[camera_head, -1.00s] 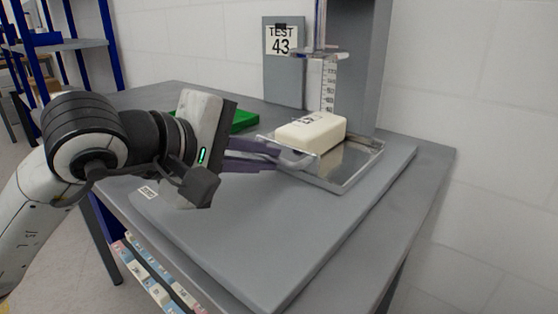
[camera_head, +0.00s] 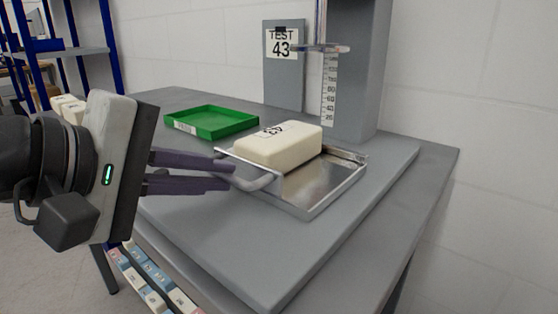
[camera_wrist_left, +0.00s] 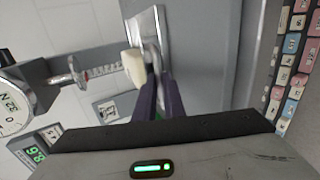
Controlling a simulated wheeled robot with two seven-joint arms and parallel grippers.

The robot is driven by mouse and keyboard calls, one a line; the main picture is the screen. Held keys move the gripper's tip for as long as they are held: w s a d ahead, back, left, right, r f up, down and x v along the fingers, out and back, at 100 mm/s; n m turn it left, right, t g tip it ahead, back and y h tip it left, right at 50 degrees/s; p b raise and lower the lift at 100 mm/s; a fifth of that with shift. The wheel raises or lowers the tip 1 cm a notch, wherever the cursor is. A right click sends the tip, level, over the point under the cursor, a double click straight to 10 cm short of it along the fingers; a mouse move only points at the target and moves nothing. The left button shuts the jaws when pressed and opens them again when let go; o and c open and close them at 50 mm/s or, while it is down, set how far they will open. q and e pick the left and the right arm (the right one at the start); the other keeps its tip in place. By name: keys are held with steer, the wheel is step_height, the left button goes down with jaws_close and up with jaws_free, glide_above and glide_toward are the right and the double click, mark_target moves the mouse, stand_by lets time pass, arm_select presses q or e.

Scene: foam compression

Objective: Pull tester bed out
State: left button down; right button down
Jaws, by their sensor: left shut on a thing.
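The tester bed (camera_head: 322,188) is a shiny metal tray with a grey bar handle (camera_head: 258,181) on its near left side. A cream foam block (camera_head: 285,147) with a dark printed mark lies on the bed. My left gripper (camera_head: 232,175) is shut on the handle, its purple fingers coming in from the left. In the left wrist view the fingers (camera_wrist_left: 158,88) reach the handle beside the foam block (camera_wrist_left: 135,66), and the bed (camera_wrist_left: 148,28) shows beyond. My right gripper is in neither view.
The tester column (camera_head: 355,80) with a scale and press rod stands behind the bed, beside a "TEST 43" sign (camera_head: 282,41). A green tray (camera_head: 212,121) sits at the back left. The grey base plate (camera_head: 250,235) is clear in front. Labelled blocks (camera_head: 150,280) lie below the table edge.

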arm_select(q)
steer(key=shift+s+a+b, duration=0.35)
steer(key=shift+s+a, duration=0.45)
steer(key=shift+a, duration=0.1)
steer(key=shift+s+a+b, duration=0.35)
steer(key=shift+s+a, duration=0.95)
steer(key=shift+s+a+b, duration=0.65)
steer(key=shift+s+a, duration=0.1)
steer(key=shift+a, duration=0.05)
steer(key=c, duration=2.2)
jaws_free()
steer(key=shift+s+r, duration=0.1)
steer(key=shift+s, duration=0.05)
steer(key=o, duration=0.5)
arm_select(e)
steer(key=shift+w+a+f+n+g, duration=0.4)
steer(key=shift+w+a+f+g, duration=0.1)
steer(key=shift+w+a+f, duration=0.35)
arm_select(q)
steer(key=shift+p+v, duration=0.3)
steer(key=shift+v, duration=2.6)
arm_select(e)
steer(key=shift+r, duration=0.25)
arm_select(q)
steer(key=shift+d+r, duration=0.1)
steer(key=shift+r, duration=0.05)
